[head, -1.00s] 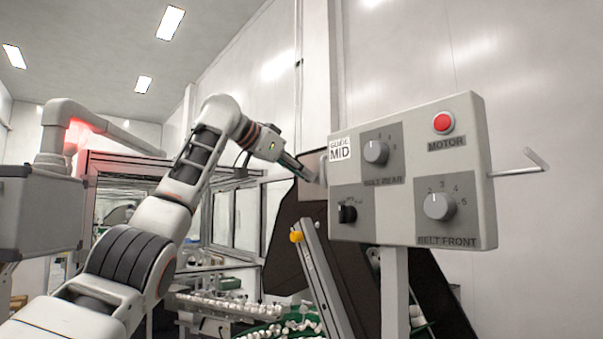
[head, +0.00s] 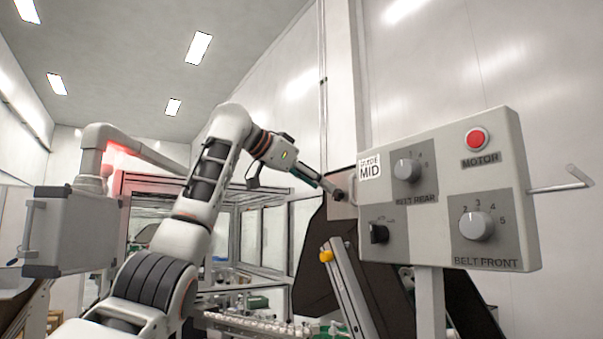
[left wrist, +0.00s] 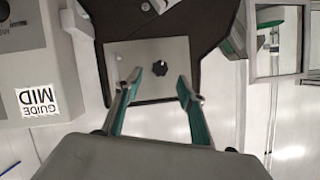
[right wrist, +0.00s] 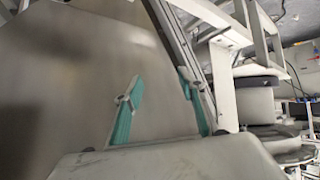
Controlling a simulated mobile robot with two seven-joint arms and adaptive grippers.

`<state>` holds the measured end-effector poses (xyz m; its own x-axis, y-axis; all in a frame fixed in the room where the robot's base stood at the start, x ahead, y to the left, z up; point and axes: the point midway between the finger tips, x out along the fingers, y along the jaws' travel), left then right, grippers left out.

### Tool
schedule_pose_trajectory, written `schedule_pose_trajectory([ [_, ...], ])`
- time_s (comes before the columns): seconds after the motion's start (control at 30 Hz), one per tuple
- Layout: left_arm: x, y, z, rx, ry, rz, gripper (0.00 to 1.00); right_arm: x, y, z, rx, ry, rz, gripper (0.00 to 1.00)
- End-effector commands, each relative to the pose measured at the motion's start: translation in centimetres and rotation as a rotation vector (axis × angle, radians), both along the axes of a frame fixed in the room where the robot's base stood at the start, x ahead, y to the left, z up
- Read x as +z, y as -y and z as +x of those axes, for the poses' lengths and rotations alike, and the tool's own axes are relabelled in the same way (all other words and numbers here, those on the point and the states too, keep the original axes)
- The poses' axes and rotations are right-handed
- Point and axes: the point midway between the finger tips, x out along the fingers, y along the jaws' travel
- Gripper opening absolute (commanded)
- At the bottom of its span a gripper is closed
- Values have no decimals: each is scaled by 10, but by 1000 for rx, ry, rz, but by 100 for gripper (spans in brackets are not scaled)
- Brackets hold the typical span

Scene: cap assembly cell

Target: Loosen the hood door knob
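The hood door knob (left wrist: 160,68) is a small black lobed knob on a grey plate (left wrist: 150,92), fixed to a dark panel. In the left wrist view it lies between and slightly beyond the fingertips of my left gripper (left wrist: 159,82), which is open. The fingers appear apart from the knob. In the head view my left gripper (head: 331,188) reaches right to the door plate, just left of the control box; its tips largely merge with the knob there. My right gripper (right wrist: 157,88) is open and empty in the right wrist view, facing a smooth grey surface.
The control box (head: 440,190), with dials and a red motor button (head: 477,139), stands close right of the left gripper. A slanted rail with a yellow knob (head: 326,256) is below it. A metal rail (right wrist: 178,45) runs past my right gripper.

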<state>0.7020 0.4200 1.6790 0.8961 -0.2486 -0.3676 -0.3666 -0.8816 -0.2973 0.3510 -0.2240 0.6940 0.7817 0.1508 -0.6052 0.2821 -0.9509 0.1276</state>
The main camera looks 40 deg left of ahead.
Motion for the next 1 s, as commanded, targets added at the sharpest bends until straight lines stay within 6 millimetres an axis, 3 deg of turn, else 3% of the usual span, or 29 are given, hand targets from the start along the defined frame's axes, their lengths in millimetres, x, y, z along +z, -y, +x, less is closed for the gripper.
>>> schedule_pose_trajectory([
  [0.2, 16, -11, -39, 2, 3, 2, 39, 0, 0, 0, 0, 1, 0, 40],
  [0.4, 24, -16, -59, 1, 1, 1, 39, 1, 0, 1, 0, 2, 1, 40],
  [1.0, 25, -17, -63, 0, -1, 0, 39, 1, 0, 1, 0, 3, 1, 40],
])
